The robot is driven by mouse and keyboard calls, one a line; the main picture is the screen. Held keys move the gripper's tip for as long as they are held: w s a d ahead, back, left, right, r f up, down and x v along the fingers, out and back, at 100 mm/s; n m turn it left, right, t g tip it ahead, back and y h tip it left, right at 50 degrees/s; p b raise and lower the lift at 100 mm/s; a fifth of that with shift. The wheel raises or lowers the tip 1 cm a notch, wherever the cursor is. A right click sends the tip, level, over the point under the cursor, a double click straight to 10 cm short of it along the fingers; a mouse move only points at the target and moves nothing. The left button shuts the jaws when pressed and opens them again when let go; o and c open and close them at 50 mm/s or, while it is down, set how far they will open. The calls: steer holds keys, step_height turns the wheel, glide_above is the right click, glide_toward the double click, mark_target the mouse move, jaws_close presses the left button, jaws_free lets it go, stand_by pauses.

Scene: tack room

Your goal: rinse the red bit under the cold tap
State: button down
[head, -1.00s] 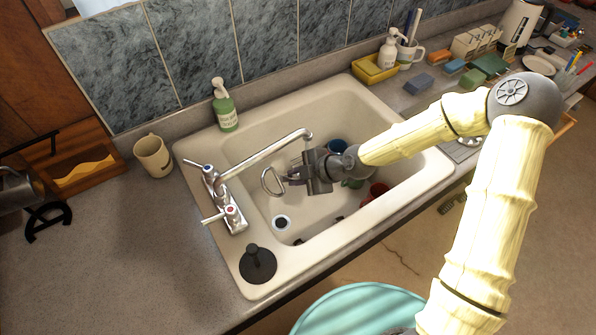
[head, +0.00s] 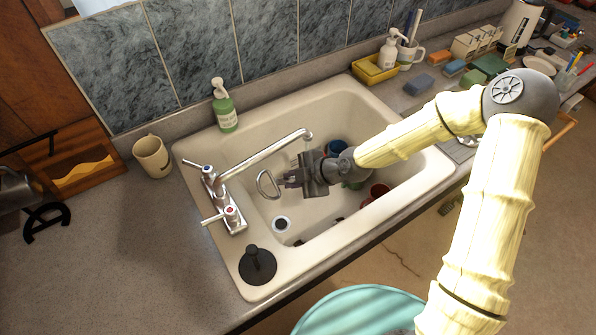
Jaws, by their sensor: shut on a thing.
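My gripper (head: 290,180) is over the sink basin, left of and below the tap's spout end in the picture. It is shut on the bit, whose pale metal ring (head: 265,184) sticks out to the left; no red shows on it, and the jaws hide the rest. The tap (head: 262,157) reaches over the basin from the left rim. Its upper handle (head: 199,166) has a bluish mark and its lower handle (head: 226,213) a red mark. I cannot tell whether water runs.
A soap bottle (head: 225,107) stands behind, a mug (head: 152,157) left, and a black plunger-like stopper (head: 257,265) on the front-left rim.

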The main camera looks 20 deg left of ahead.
steer(key=shift+w+a+p, duration=0.1)
steer(key=shift+w+p, duration=0.2)
steer(key=shift+w, duration=1)
steer(key=shift+s+d, duration=1.2)
steer(key=shift+d, duration=0.2)
stand_by(1.0)
steer(key=shift+w+a, duration=0.6)
steer(key=shift+a, duration=0.1)
stand_by(0.8)
stand_by(0.6)
steer(key=d+p, duration=0.4)
steer(key=d, duration=0.6)
steer(key=shift+w, duration=0.4)
steer(key=shift+r, duration=0.1)
